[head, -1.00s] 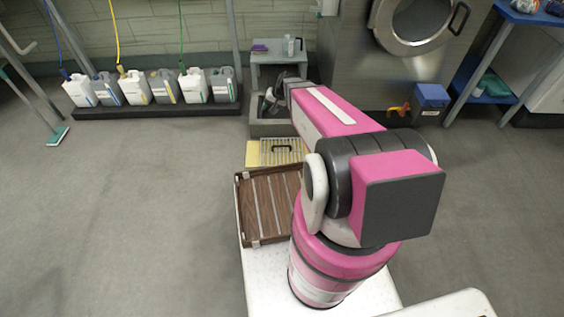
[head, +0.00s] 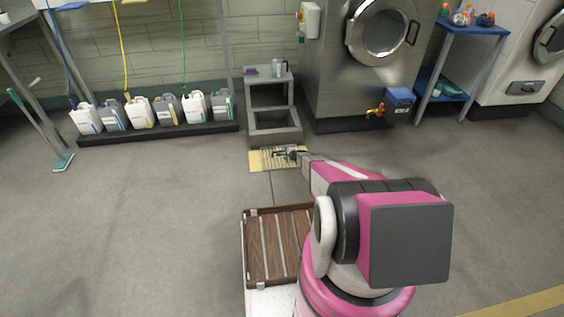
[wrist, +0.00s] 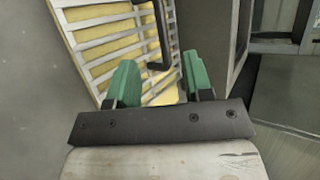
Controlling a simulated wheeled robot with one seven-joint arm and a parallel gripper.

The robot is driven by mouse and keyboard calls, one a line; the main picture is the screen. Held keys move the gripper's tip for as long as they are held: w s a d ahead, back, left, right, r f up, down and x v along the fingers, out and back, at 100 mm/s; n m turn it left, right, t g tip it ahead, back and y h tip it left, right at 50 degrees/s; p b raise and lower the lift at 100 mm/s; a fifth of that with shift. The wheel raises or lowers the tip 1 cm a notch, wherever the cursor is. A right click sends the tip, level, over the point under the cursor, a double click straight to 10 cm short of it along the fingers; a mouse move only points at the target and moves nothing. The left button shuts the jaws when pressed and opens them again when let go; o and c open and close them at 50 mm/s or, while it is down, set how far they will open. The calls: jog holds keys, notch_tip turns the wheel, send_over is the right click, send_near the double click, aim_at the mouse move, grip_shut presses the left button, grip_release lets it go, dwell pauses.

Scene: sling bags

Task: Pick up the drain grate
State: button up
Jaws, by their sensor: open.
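The drain grate (head: 266,158) is a pale slatted panel with a dark handle, lying over a yellow area on the floor in front of the grey trough. In the wrist view the grate's slats (wrist: 98,46) run over yellow, and its black handle (wrist: 162,38) stands up from them. My gripper (head: 290,154) is at the grate's right part in the head view and hides some of it. In the wrist view my gripper (wrist: 160,80) is open, with two green fingers apart. The handle's lower end shows between and beyond the fingertips. I cannot tell any contact.
The grey trough (head: 274,138) stands just behind the grate, with a small stand (head: 268,76) at its back. Several jugs (head: 138,110) line a dark platform at left. A steel machine (head: 340,80) is behind at right. The floor left of the grate is clear.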

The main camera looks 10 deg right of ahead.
jog(key=x, duration=1)
jog(key=shift+w+a, duration=0.1)
jog(key=shift+w, duration=0.1)
grip_shut()
